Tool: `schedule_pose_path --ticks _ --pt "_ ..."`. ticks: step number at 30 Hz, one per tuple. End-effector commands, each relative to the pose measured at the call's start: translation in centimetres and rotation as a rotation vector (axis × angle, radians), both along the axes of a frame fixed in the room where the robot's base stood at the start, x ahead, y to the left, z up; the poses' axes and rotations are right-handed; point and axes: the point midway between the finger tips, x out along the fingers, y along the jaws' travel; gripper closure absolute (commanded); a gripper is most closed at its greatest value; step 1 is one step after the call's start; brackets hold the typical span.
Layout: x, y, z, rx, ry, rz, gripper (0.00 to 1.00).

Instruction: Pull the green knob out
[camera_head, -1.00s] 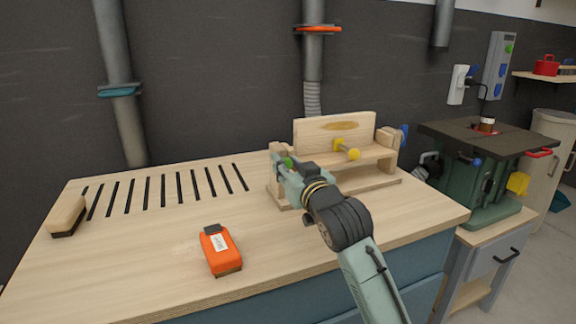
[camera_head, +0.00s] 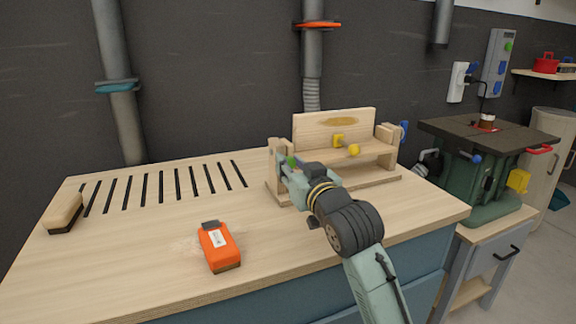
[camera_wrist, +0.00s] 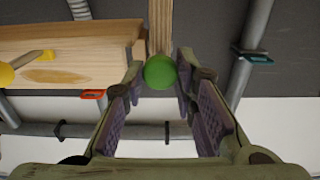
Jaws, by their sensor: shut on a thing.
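The green knob (camera_wrist: 161,72) is a round ball between the fingertips of my gripper (camera_wrist: 160,80) in the wrist view, in front of a wooden upright. In the head view the green knob (camera_head: 291,161) shows just past my gripper (camera_head: 289,172), at the left end of a wooden chair-shaped form (camera_head: 335,124). My gripper is shut on the knob. My fingers partly hide the knob and the left upright in the head view.
A yellow knob (camera_head: 353,150) sits at the form's middle and a blue knob (camera_head: 404,130) at its right. An orange tool (camera_head: 219,246) and a brush (camera_head: 63,212) lie on the workbench (camera_head: 140,265). A green machine (camera_head: 480,165) stands at right.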

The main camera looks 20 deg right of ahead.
Motion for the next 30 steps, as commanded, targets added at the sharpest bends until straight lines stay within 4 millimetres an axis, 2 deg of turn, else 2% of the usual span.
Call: schedule_pose_path --ticks 5,6,13,23,26,30 --pt "-0.1 0.1 -0.2 0.001 0.007 0.002 1.0" --pt "-0.1 0.1 -0.2 0.001 0.007 0.002 0.72" --pt "0.0 0.0 -0.1 0.0 0.006 0.001 0.57" --pt "-0.2 0.0 -0.1 0.001 0.005 0.001 0.55" --pt "-0.9 0.0 -0.1 0.002 0.005 0.0 0.55" --pt "-3.4 -0.2 -0.1 0.002 0.003 -0.002 0.55"
